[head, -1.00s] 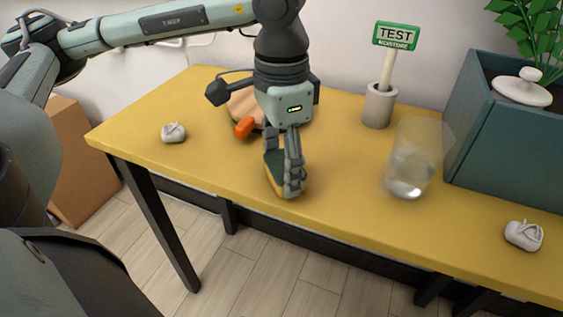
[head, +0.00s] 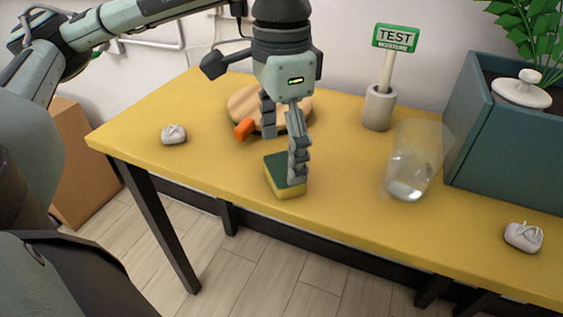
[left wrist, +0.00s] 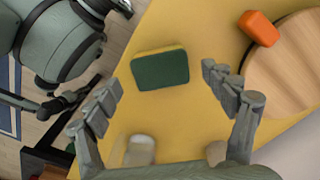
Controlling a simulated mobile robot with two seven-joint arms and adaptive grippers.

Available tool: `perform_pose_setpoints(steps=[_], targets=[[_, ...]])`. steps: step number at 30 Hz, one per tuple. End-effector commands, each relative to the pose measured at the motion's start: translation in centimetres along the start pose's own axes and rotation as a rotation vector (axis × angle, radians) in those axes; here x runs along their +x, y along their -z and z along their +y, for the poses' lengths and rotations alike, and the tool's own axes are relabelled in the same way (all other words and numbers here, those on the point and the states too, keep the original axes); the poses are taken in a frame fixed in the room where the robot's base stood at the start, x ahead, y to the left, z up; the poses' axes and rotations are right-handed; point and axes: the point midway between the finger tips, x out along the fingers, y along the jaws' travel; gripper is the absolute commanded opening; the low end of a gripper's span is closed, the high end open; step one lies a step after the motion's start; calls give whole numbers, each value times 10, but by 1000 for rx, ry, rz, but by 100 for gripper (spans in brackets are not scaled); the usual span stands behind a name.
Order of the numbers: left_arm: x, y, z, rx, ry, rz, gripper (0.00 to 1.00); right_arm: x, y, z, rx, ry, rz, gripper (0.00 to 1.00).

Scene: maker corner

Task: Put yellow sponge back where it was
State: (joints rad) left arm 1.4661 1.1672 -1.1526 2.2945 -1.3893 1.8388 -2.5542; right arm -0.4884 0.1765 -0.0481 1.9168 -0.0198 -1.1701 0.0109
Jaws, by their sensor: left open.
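The yellow sponge (head: 285,178) has a dark green top. It lies flat on the yellow table near the front edge, green side up. In the left wrist view the sponge (left wrist: 160,69) lies between and beyond the spread fingers, apart from both. My left gripper (head: 283,157) is open and empty, just above the sponge, with one finger in front of part of it in the head view. The left gripper's fingers also show in the left wrist view (left wrist: 161,92). My right gripper is not in view.
A round wooden board (head: 297,108) and an orange object (head: 243,129) lie behind the sponge. A clear glass (head: 408,175), a moisture sign in a holder (head: 379,106) and a teal planter (head: 490,140) stand to the right. White lumps (head: 174,134) (head: 523,236) lie on the table.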

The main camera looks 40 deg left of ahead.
Motion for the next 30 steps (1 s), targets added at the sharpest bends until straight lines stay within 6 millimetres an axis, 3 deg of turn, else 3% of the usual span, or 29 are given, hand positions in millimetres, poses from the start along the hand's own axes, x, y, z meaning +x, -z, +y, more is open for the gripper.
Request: perform_pose_setpoints(steps=[6,12,30], targets=[[-49,1,0,2,0,4,83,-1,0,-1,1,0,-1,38],[-78,0,0,0,1,1,83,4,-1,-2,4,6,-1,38],[-83,0,0,1,0,-1,83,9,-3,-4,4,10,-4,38]])
